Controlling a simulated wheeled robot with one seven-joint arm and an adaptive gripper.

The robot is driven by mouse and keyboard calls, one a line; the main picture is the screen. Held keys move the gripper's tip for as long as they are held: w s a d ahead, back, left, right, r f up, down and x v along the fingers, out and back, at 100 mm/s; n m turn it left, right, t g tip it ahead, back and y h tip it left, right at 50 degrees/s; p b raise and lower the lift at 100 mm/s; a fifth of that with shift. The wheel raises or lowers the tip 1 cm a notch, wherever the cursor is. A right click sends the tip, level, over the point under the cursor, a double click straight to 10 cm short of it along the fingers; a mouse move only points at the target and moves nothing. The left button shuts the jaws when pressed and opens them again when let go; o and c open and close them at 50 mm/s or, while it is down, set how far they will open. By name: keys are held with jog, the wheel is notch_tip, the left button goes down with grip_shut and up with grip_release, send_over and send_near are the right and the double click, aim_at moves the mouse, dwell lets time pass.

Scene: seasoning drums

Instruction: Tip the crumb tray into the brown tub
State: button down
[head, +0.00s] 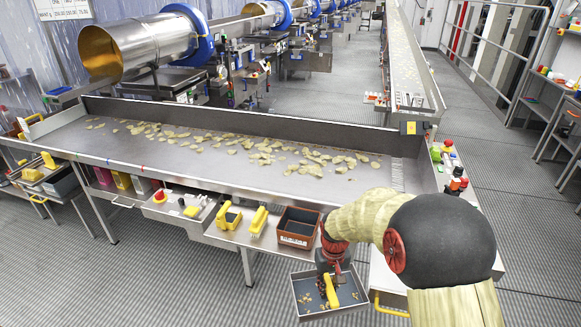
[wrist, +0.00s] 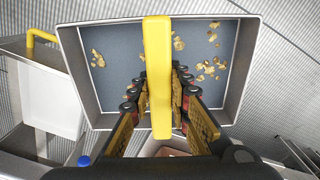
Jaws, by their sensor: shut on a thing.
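The crumb tray (head: 352,292) is a grey metal tray with a dark blue-grey floor and a yellow handle (head: 331,291). In the wrist view the tray (wrist: 245,72) has loose golden crumbs (wrist: 209,66) scattered on both sides of the handle. My gripper (wrist: 160,90) is shut on the yellow handle, one finger on each side. The tray hangs roughly level, out in front of the bench. The brown tub (head: 297,240) stands on the front shelf, up and left of the tray in the head view. The tub's inside looks empty, though its floor is partly hidden.
A yellow scoop-like tool (head: 229,216) and a yellow-handled brush (head: 258,222) lie left of the tub. A control box (head: 178,207) with a red button is further left. The steel conveyor bed (head: 200,150) behind holds many chips. The floor (head: 170,280) at front left is clear.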

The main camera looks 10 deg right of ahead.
jog(key=s+a+r+n+p, duration=0.4)
jog(key=s+r+n+p, duration=0.8)
jog(key=p, duration=1.6)
jog(key=s, duration=0.3)
jog(key=shift+s+p, duration=0.15)
jog(key=shift+p, duration=0.2)
jog(key=shift+s+a+r+n+p, duration=0.2)
jog(key=shift+n+p, duration=0.15)
jog(key=shift+n, duration=0.25)
